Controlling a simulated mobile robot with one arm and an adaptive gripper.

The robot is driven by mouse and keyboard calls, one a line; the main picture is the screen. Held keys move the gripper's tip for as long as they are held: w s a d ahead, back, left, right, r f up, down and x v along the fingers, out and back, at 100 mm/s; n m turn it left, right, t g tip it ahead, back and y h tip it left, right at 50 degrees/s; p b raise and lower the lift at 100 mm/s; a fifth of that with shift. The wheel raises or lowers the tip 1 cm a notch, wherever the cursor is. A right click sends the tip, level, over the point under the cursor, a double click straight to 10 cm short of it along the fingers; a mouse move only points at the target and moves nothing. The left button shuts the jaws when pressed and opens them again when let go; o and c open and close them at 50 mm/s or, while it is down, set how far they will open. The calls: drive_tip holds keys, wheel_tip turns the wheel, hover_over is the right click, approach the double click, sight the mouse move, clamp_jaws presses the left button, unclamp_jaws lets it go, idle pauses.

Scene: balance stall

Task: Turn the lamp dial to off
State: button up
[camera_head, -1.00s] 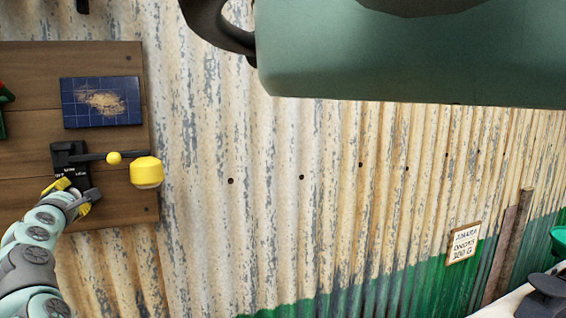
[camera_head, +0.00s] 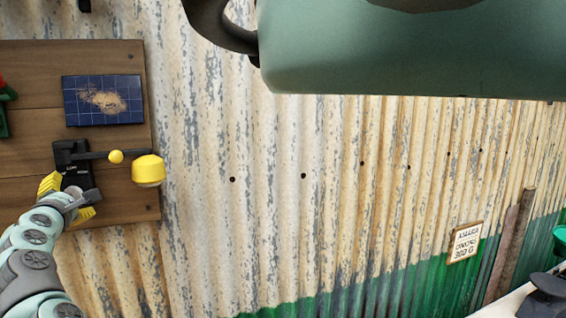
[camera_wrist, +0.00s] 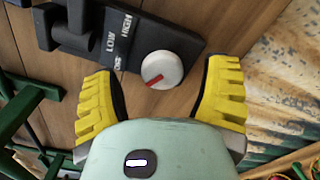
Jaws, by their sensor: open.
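The lamp dial (camera_wrist: 162,70) is a round white knob with a red pointer mark, in the wrist view at the end of a black lamp base (camera_wrist: 120,35). White lettering on the base reads HIGH, LOW and a third word partly hidden by the dial. The red mark slants toward lower left. My gripper (camera_wrist: 160,92) is open, its yellow fingers on either side of the dial and apart from it. In the head view my gripper (camera_head: 66,198) is at the lower end of the black base (camera_head: 72,165), hiding the dial. The lamp's yellow head (camera_head: 148,170) is on an arm to the right.
The lamp is on a wooden board (camera_head: 30,130) with a blue solar panel (camera_head: 102,100) above it. A green frame (camera_wrist: 35,110) is left of my fingers in the wrist view. Corrugated wall (camera_head: 260,200) is clear to the right.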

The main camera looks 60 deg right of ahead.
drive_tip(key=v, duration=1)
idle(0.3)
drive_tip(key=shift+f, duration=0.15)
